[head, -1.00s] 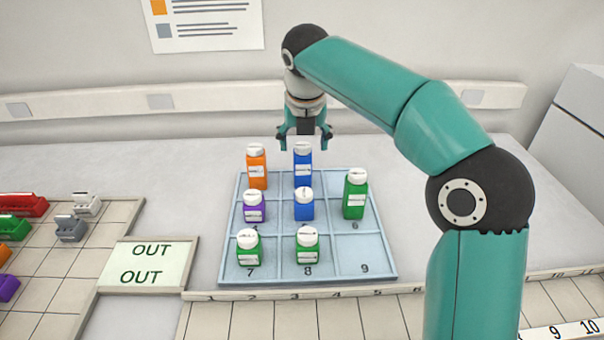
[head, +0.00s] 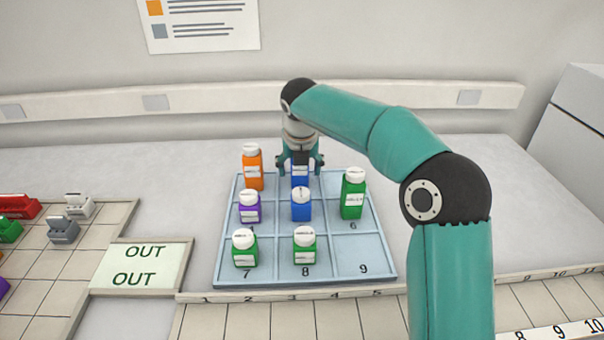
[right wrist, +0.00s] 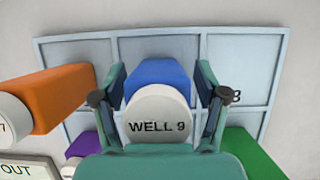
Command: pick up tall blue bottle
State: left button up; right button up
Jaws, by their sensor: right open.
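The tall blue bottle (head: 300,173) stands in the back middle cell of the light blue tray (head: 345,270). My right gripper (head: 301,170) is lowered over its top and hides its cap in the head view. In the right wrist view the bottle (right wrist: 157,75) lies between the two open fingers (right wrist: 161,95), its white cap reading "WELL 9". The fingers are on either side of it; whether they touch it I cannot tell. A shorter blue bottle (head: 301,207) stands in the cell in front. My left gripper is not in view.
An orange bottle (head: 253,170) stands close left of the gripper, a green one (head: 352,197) to the right. A purple bottle (head: 249,209) and two green bottles (head: 244,250) stand nearer. Cell 9 is empty. An OUT plate (head: 140,266) lies left.

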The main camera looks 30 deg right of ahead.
jog(key=c, duration=1.2)
jog(key=shift+c, duration=0.2)
jog(key=shift+r, duration=0.15)
